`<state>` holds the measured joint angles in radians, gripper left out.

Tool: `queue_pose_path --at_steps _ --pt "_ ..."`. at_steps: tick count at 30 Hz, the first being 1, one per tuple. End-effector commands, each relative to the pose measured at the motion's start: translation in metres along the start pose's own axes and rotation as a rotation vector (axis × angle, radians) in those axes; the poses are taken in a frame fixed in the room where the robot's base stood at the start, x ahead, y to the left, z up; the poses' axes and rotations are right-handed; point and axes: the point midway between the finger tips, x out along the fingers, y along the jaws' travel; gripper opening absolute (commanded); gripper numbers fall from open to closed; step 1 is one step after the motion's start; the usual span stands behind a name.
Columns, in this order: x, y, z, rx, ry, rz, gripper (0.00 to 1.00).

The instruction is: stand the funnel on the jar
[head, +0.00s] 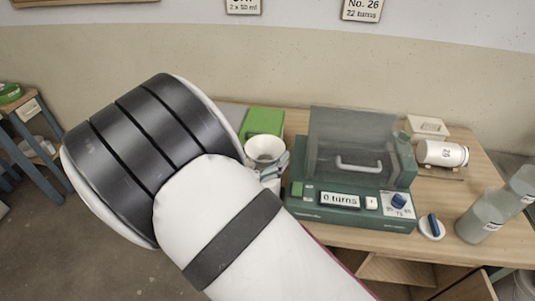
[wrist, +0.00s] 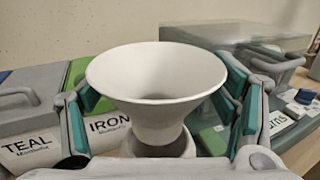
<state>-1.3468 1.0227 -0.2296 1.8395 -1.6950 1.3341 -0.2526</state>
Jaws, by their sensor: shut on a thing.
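The funnel (wrist: 155,88) is white and upright, wide end up, between the teal finger pads of my gripper (wrist: 162,100) in the wrist view. My gripper is shut on it. In the head view the funnel (head: 265,149) shows just past my arm, with part of my gripper (head: 273,170) at its right side. A pale round rim (wrist: 186,147) shows under the funnel in the wrist view. It may be the jar's mouth; I cannot tell whether the funnel touches it. My arm hides most of what is below in the head view.
A green machine (head: 345,209) with a clear cover and a "0 turns" display stands right of the funnel. A green-lidded box (head: 263,122) is behind it. A white cylinder (head: 442,153) lies at the back right. Grey containers (head: 480,217) stand at the right edge.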

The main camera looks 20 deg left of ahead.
Motion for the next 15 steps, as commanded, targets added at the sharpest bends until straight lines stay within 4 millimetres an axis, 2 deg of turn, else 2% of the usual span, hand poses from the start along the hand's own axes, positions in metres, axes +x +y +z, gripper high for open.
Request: queue_pose_path --at_steps 5,15 --pt "-0.001 0.0 -0.015 0.001 -0.001 0.0 0.52" --pt "0.0 0.0 -0.019 0.003 -0.001 0.0 0.52"
